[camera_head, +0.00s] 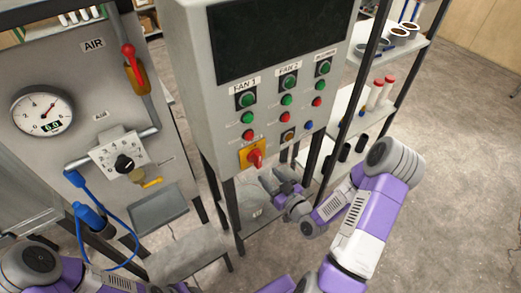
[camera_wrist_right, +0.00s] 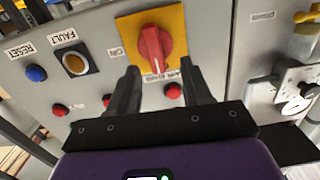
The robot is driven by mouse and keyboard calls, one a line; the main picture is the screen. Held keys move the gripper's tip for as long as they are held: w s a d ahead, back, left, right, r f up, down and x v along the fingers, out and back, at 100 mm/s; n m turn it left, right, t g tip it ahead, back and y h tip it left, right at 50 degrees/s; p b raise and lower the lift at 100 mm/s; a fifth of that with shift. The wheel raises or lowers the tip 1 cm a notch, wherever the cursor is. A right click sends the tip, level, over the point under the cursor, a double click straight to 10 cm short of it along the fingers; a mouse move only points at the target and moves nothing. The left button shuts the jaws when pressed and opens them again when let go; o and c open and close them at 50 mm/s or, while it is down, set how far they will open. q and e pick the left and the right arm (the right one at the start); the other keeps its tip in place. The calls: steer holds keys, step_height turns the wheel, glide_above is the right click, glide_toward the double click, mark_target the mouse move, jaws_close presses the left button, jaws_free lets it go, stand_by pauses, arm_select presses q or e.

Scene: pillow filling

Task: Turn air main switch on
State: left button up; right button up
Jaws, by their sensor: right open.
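A red rotary switch knob (camera_head: 255,159) sits on a yellow plate (camera_head: 245,152) at the lower front of the grey control box. In the right wrist view the red knob (camera_wrist_right: 154,46) is ahead of the fingertips, its handle roughly upright in the picture, with an ON label left of its plate. My right gripper (camera_head: 277,180) is open and empty, below and right of the knob. In the right wrist view its fingers (camera_wrist_right: 160,76) are spread, apart from the knob. A red-handled lever (camera_head: 131,56) stands by the AIR label on the left panel. My left gripper is not in view.
The control box (camera_head: 205,85) carries green and red buttons and a dark screen. The left panel holds a pressure gauge (camera_head: 42,112), a selector dial (camera_head: 124,163) and a blue hose (camera_head: 88,216). A shelf rack (camera_head: 415,45) with containers stands right. Open floor lies at right.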

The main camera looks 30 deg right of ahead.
mark_target(260, 159)
steer(key=shift+t, duration=0.3)
steer(key=w, duration=0.2)
steer(key=w+r, duration=0.1)
steer(key=w, duration=0.2)
steer(key=w+p, duration=0.1)
steer(key=w, duration=0.1)
steer(key=shift+w+d+r, duration=0.1)
steer(key=shift+w+r, duration=0.1)
steer(key=shift+r, duration=0.1)
steer(key=shift+s, duration=0.1)
jaws_close()
